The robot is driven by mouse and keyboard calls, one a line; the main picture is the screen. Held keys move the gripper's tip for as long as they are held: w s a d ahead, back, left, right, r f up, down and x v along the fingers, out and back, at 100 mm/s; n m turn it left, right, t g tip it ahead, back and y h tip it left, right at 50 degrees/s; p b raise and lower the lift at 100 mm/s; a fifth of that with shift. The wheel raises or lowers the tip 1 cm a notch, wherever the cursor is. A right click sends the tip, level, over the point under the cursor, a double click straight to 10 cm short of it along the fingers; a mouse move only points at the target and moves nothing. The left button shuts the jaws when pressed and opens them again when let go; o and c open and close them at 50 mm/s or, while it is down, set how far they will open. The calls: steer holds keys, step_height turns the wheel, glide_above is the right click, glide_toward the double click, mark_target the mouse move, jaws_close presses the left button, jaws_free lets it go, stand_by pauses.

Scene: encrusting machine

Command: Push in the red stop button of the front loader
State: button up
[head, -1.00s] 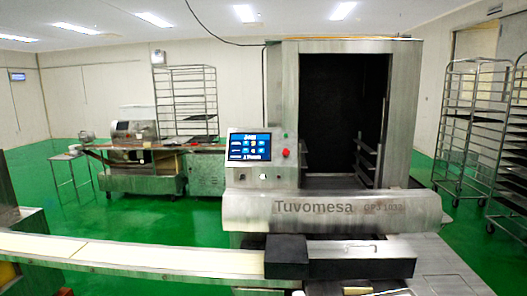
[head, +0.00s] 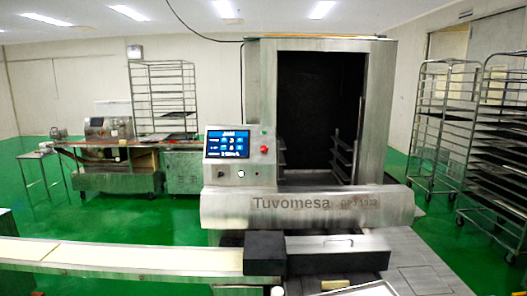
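The red stop button (head: 264,149) is a small red knob on the right side of the control panel (head: 213,170), just right of the lit blue screen (head: 228,144). The panel is on the left front of the steel loader (head: 320,207), which is marked "Tuvomesa" and has a tall dark opening. The button is in plain view with nothing in front of it. It is too small to tell whether it is pushed in. My gripper is not in view.
A pale conveyor belt (head: 120,257) runs from the left to a black box (head: 265,253) below the loader's front. Wheeled racks (head: 440,125) stand at the right. A bench machine (head: 108,130) and a rack (head: 163,90) stand at the back left. Green floor lies open between.

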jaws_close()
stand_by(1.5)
